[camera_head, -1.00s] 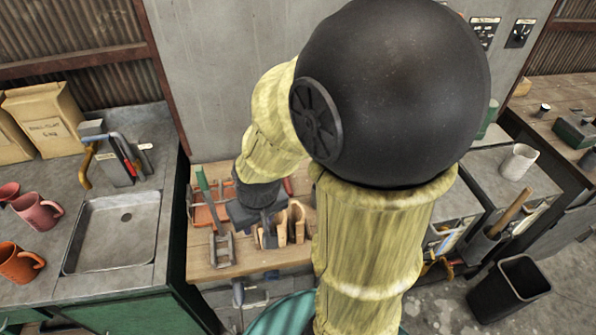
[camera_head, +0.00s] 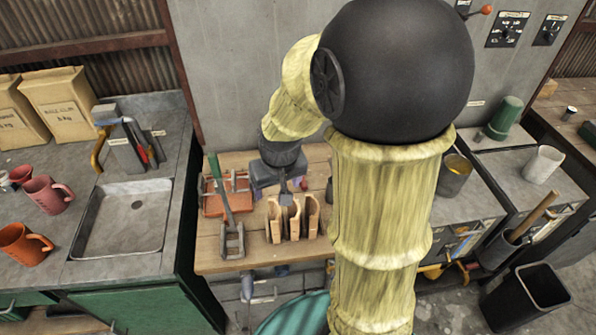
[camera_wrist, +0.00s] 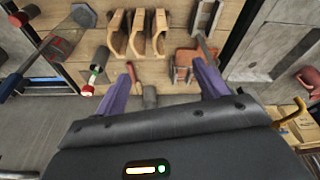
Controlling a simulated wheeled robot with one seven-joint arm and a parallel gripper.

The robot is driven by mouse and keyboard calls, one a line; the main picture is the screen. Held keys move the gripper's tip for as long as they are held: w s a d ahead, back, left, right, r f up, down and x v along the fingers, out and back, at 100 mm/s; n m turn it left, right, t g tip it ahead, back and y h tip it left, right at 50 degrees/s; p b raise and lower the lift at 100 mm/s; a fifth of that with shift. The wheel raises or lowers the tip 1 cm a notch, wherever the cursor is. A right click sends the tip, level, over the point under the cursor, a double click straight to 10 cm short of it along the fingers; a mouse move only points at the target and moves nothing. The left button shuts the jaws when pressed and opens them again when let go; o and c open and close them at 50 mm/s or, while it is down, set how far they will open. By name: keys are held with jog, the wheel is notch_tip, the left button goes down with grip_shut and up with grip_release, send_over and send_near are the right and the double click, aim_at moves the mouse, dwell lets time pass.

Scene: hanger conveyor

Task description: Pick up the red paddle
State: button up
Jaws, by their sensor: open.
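I cannot single out a red paddle with certainty. A red, flat framed piece (camera_head: 240,206) lies at the back left of the wooden bench, and shows reddish-brown in the wrist view (camera_wrist: 184,59). A short red handle-like piece (camera_wrist: 132,72) lies between my fingers in the wrist view, its other end unclear. My gripper (camera_head: 279,182) is above the back of the bench, behind the wooden holders. In the wrist view my gripper (camera_wrist: 165,72) has its two purple fingers wide apart and holds nothing.
Upright wooden holders (camera_head: 292,219) stand mid-bench. A green-handled tool (camera_head: 222,190) rests in a metal bracket (camera_head: 232,242) on their left. A broad-bladed tool (camera_wrist: 60,40) is at left in the wrist view. A sink (camera_head: 125,220) and mugs lie left; my arm hides the bench's right.

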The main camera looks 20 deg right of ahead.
jog(key=w+d+f+m+b, duration=0.1)
jog(key=w+d+f+b, duration=0.2)
jog(key=w+d, duration=0.3)
jog(key=w+d+f+t+b, duration=0.1)
jog(key=w+d+f+b, duration=0.3)
jog(key=w, duration=0.5)
jog(key=w+d+f+m+b, duration=0.1)
jog(key=w+d+f+b, duration=0.3)
jog(key=w+d+b, duration=0.2)
jog(key=shift+w+d+f+m+h, duration=0.2)
jog(key=shift+w+d+m+h, duration=0.1)
jog(key=shift+w+d, duration=0.65)
jog(key=shift+f, duration=0.1)
jog(key=x, duration=1.2)
jog(key=shift+w+p, duration=0.25)
jog(key=shift+p, duration=0.1)
jog(key=shift+p+x, duration=0.55)
jog(key=shift+x, duration=2.05)
jog(key=shift+a, duration=0.2)
